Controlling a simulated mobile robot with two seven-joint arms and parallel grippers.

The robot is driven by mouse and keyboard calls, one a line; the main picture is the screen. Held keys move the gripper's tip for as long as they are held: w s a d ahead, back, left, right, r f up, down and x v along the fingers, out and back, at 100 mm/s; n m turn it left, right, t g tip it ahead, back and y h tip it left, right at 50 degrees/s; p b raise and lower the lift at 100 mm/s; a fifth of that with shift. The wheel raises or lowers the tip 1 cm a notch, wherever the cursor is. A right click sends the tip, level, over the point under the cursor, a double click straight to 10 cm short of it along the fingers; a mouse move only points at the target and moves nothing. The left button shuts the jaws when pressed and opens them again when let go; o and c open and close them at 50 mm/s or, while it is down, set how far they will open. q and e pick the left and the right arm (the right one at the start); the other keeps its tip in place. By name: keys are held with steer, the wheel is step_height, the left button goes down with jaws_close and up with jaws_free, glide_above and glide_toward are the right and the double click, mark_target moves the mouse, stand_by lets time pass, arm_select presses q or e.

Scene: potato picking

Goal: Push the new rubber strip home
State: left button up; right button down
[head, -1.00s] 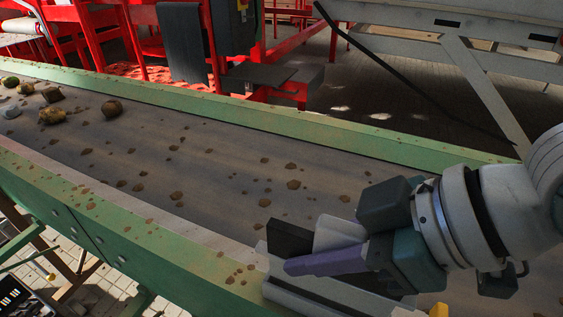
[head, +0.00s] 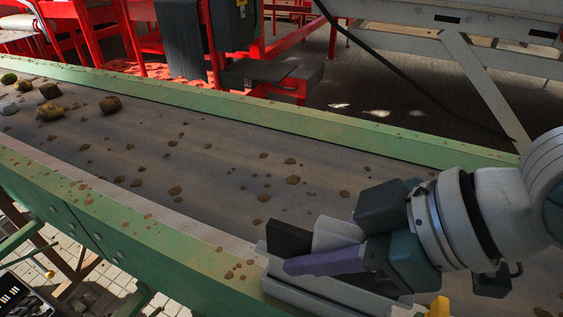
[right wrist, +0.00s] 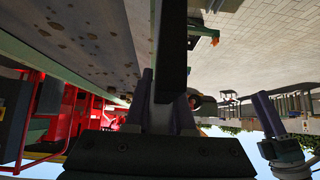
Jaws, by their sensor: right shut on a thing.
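My right gripper (head: 322,248) comes in from the right in the head view, low over the near edge of the conveyor. Its purple and whitish fingers are shut on a black piece, which appears to be the rubber strip (head: 288,240). In the right wrist view the strip is a long dark bar (right wrist: 173,50) running up from between the fingers (right wrist: 162,98). A pale metal holder (head: 325,297) lies just below the gripper at the near rail. Whether the strip sits in it is hidden. At the right of the wrist view, a purple finger shape (right wrist: 268,114) may be my left gripper.
The grey belt (head: 220,150) carries dirt clumps and several potatoes (head: 49,113) at far left. Green rails (head: 330,128) edge it on both sides. Red machinery (head: 290,50) and a pale frame (head: 480,85) stand behind. Small yellow parts (head: 439,307) show at the bottom.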

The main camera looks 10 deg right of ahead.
steer(key=shift+f+b, duration=0.45)
steer(key=shift+f, duration=0.25)
steer(key=shift+f+b, duration=1.05)
steer(key=shift+f, duration=0.3)
steer(key=c, duration=0.8)
jaws_free()
steer(key=shift+c, duration=0.2)
steer(key=shift+o, duration=0.8)
steer(key=p+v, duration=0.1)
steer(key=v, duration=0.7)
steer(key=shift+s+d+r, duration=0.2)
steer(key=shift+d, duration=0.05)
steer(key=shift+s+d+r, duration=0.25)
steer(key=shift+d+r, duration=0.05)
steer(key=shift+r, duration=0.2)
